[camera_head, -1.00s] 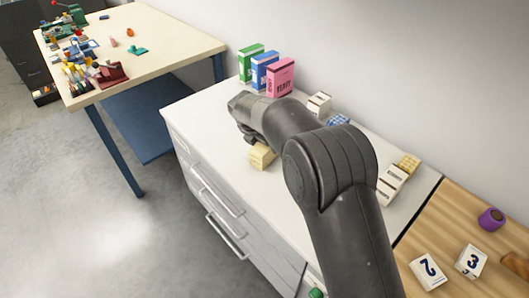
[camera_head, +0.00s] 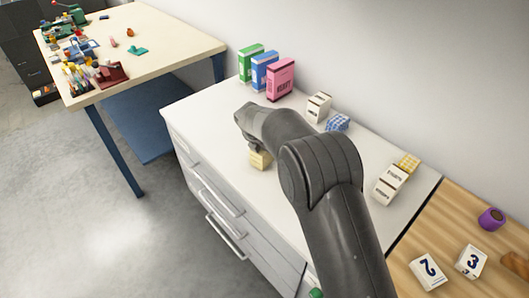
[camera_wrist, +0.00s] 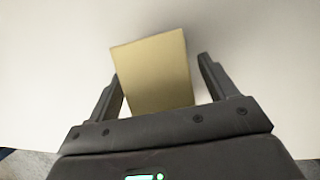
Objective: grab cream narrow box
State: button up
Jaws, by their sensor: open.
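The cream narrow box (camera_head: 260,160) stands on the white cabinet top near its front edge, partly hidden by my arm in the head view. In the wrist view the box (camera_wrist: 153,72) shows as a plain yellowish-cream face between my two fingers, turned slightly. My gripper (camera_wrist: 158,78) is open, with one finger on each side of the box. A gap shows between the box and the right finger; the left finger is close to the box, and I cannot tell whether it touches. In the head view the gripper's fingers are mostly hidden behind my arm.
Green (camera_head: 250,62), blue (camera_head: 264,71) and pink (camera_head: 281,80) boxes stand at the back. A white box (camera_head: 319,107), a blue checked item (camera_head: 338,123), another white box (camera_head: 390,184) and a yellow checked item (camera_head: 409,163) line the wall side. A wooden surface (camera_head: 445,225) adjoins at right.

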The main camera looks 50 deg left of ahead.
dwell(0.3)
jog(key=c, duration=1.1)
jog(key=shift+c, duration=0.2)
